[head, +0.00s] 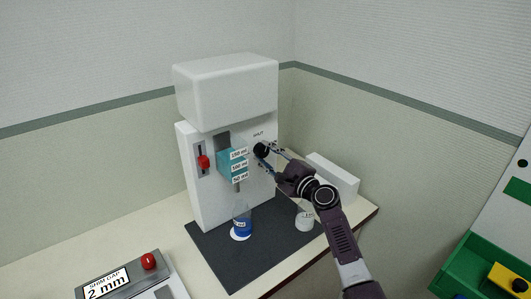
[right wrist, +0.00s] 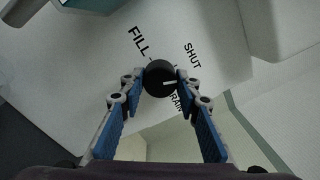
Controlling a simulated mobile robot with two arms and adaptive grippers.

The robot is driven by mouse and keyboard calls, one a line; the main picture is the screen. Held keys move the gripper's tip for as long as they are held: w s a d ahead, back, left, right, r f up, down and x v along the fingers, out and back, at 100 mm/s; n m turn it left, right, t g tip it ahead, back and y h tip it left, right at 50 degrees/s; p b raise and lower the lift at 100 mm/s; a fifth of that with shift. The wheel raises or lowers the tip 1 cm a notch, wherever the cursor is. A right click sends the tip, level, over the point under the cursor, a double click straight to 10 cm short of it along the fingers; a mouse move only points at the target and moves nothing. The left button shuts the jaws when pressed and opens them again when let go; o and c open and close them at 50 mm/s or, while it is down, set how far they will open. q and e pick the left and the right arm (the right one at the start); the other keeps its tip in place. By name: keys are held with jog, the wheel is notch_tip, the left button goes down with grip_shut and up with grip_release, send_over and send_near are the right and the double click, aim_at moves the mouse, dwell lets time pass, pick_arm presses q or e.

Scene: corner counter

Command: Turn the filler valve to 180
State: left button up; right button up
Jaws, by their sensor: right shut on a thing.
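The white filler machine (head: 205,190) stands on a dark mat on the corner counter. Its black valve knob (head: 260,149) is on the front face, right of the teal measuring vessel (head: 228,162). My right gripper (head: 270,158) reaches in from the lower right and is shut on the knob. In the right wrist view the knob (right wrist: 158,72) sits between the fingertips, with a short white mark pointing right. The printed labels FILL and SHUT and a partly covered one ending in "RAIN" surround it. My left gripper is not in view.
A bottle with blue liquid (head: 242,222) stands below the vessel. A small white container (head: 304,219) is near my right arm. A red slider (head: 203,161) is on the machine's left.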

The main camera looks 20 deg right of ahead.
jog(key=shift+f, duration=0.15)
jog(key=o, duration=1.2)
jog(key=shift+d, duration=0.1)
jog(key=shift+c, duration=0.2)
jog(key=shift+s, duration=0.1)
jog(key=v, duration=1.2)
